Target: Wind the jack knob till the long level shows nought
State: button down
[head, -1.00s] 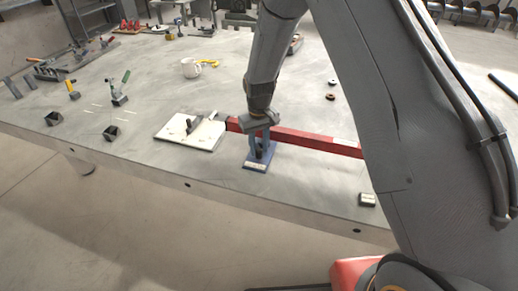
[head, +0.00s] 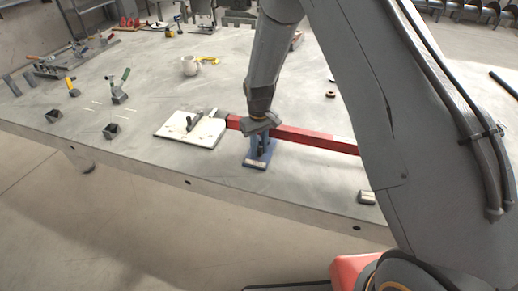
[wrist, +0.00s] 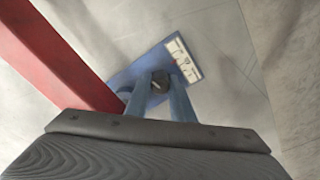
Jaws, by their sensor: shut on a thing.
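The jack has a blue base plate (head: 255,165) with a white label and stands on the table beside a long red bar (head: 308,138). In the wrist view its dark round knob (wrist: 160,82) sits above the blue plate (wrist: 140,72), next to the white marked label (wrist: 182,58). My gripper (head: 260,147) points down over the jack. Its two blue fingers (wrist: 160,92) are shut on the knob, one on each side. The red bar also runs along the left of the wrist view (wrist: 62,55). I cannot make out any level reading.
A white board (head: 190,130) with dark and pale pieces on it lies left of the jack. A mug (head: 190,66) and small tools stand farther back.

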aim_at(259, 147)
dwell(0.3)
jog(key=c, duration=1.8)
grip_release()
jog(key=shift+r+b, duration=1.25)
jog(key=shift+r, duration=2.7)
jog(key=s+d+r+m, duration=0.1)
jog(key=s+d+r, duration=0.2)
jog(key=s+d, duration=0.2)
jog(key=s+d+r+m+t+b, duration=0.1)
jog(key=s+d, duration=0.4)
jog(key=s, duration=0.5)
jog(key=s+d+r+m+b, duration=0.1)
jog(key=s+d+r+m, duration=0.2)
jog(key=s+d, duration=0.3)
jog(key=shift+s+r, duration=0.8)
jog(key=shift+r, duration=0.1)
